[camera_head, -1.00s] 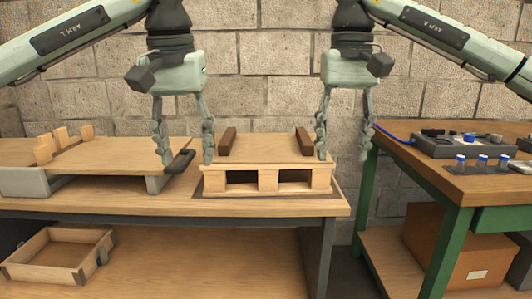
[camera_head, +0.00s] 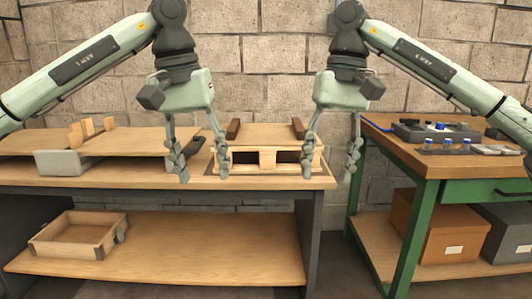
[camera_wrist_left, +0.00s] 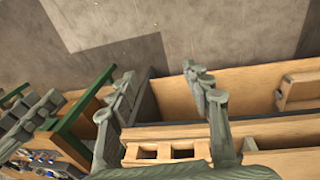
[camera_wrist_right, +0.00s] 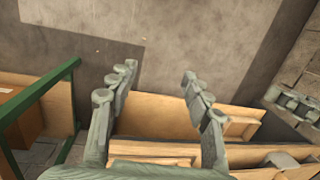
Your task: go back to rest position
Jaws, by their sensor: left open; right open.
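My left gripper (camera_head: 202,172) is open and empty, hanging in front of the left part of a small wooden pallet (camera_head: 267,158). My right gripper (camera_head: 331,172) is open and empty, just in front of the pallet's right end. The pallet sits on the wooden workbench (camera_head: 262,183) with two dark brown bars (camera_head: 298,128) on its top. In the left wrist view, the pallet (camera_wrist_left: 185,151) shows between the open fingers (camera_wrist_left: 165,100). The right wrist view shows the open fingers (camera_wrist_right: 160,85) with nothing between them.
An open wooden crate (camera_head: 80,248) is on the lower shelf. A green-framed table (camera_head: 417,160) at right carries a grey device (camera_head: 440,132), with a cardboard box (camera_head: 440,225) below.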

